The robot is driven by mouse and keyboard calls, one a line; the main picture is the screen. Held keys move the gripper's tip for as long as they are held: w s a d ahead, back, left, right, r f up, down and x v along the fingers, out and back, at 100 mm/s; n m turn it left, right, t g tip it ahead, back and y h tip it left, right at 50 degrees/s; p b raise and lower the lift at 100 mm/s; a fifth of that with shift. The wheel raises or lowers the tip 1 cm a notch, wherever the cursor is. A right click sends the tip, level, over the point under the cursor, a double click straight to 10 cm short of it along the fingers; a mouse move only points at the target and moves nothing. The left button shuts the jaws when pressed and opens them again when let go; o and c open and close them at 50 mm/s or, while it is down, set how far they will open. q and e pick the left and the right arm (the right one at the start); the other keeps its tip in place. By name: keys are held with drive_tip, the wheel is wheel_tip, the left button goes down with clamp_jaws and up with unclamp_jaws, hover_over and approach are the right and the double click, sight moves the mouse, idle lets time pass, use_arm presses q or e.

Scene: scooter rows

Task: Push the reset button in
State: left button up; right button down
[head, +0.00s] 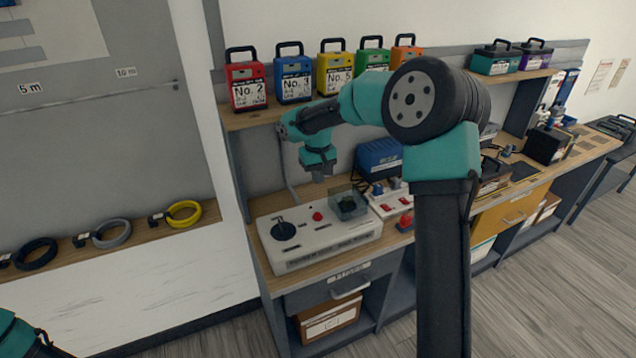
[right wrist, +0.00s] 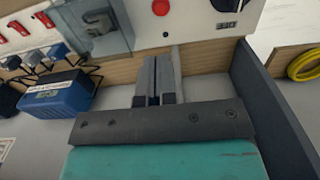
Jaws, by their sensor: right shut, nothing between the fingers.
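A light grey control box (head: 318,250) stands on the wooden bench. On its top are a black round knob (head: 283,231), a small red button (head: 317,216) and a clear cover (head: 346,205) over a dark part. I cannot read which one is labelled reset. My right gripper (head: 319,177) hangs above the box, shut and empty, apart from the red button. In the right wrist view, the shut fingers (right wrist: 157,62) point toward the red button (right wrist: 160,7), with the clear cover (right wrist: 95,25) to its left. My left gripper is out of view.
A blue box (head: 379,157) stands behind the control box, and a panel with red switches (head: 393,203) stands to its right. A shelf (head: 262,117) of coloured numbered cases runs above. A grey upright (right wrist: 268,105) stands close to the right gripper.

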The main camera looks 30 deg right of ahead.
sight(318, 214)
wheel_tip(318, 214, down, 13)
drive_tip(key=shift+r, duration=0.2)
idle(0.4)
drive_tip(key=shift+s+f, duration=0.1)
drive_tip(key=shift+f, duration=1.25)
wheel_tip(318, 214, up, 15)
drive_tip(key=shift+w, duration=0.2)
drive_tip(key=shift+f, duration=0.15)
